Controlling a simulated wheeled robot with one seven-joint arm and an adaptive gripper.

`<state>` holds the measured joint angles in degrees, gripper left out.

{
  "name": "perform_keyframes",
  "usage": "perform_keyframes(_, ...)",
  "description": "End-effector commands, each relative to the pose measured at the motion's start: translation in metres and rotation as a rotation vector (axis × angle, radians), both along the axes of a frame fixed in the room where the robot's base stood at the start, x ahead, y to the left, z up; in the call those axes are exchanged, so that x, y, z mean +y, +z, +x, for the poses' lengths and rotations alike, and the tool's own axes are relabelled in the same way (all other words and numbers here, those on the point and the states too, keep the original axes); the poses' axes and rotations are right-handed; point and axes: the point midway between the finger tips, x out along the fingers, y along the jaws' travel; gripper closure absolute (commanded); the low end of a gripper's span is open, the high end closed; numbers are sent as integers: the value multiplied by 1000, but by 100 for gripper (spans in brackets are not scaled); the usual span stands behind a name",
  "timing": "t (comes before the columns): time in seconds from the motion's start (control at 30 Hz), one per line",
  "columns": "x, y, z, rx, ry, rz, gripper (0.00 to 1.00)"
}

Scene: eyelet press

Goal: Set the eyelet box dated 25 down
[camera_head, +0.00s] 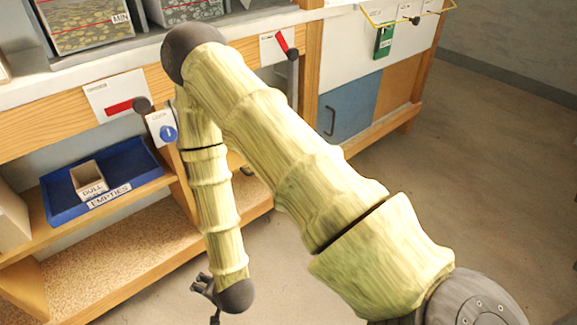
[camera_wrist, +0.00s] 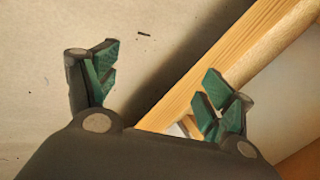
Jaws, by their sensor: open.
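My gripper (camera_wrist: 160,88) is open in the wrist view, with its green-padded fingers apart and nothing between them. In the head view my gripper (camera_head: 203,286) hangs low, in front of the bench's lower shelf and over the floor. No box with a readable date 25 shows in either view. A small open box marked DULL (camera_head: 88,180) sits in a blue tray (camera_head: 135,157) labelled EMPTIES on the middle shelf. Two clear bins of small pieces stand on the bench top, the left one (camera_head: 88,35) marked MIN; both are cut off by the frame's top.
The wooden bench (camera_head: 62,130) carries a red-marked card (camera_head: 117,96) and a card with a blue disc (camera_head: 163,128). A blue cabinet door (camera_head: 347,108) is at its right. The lower shelf (camera_head: 120,252) looks bare. Floor (camera_head: 480,150) is clear at the right.

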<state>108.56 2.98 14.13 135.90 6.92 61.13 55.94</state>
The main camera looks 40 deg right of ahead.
Motion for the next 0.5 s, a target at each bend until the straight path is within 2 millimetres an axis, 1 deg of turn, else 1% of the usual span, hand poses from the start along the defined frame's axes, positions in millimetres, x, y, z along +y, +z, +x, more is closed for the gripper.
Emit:
perform_keyframes(0.03,-11,-12,-18,43,76,-58,18)
perform_keyframes(0.1,-26,-27,-43,105,203,-139,18)
perform_keyframes(0.17,-39,-38,-65,157,314,-201,18)
perform_keyframes(0.2,-47,-45,-81,193,389,-238,18)
perform_keyframes(0.27,-60,-53,-103,245,505,-289,18)
perform_keyframes(0.3,-69,-59,-118,279,580,-318,18)
perform_keyframes(0.4,-88,-67,-152,354,756,-372,18)
perform_keyframes(0.5,-103,-71,-178,410,895,-403,18)
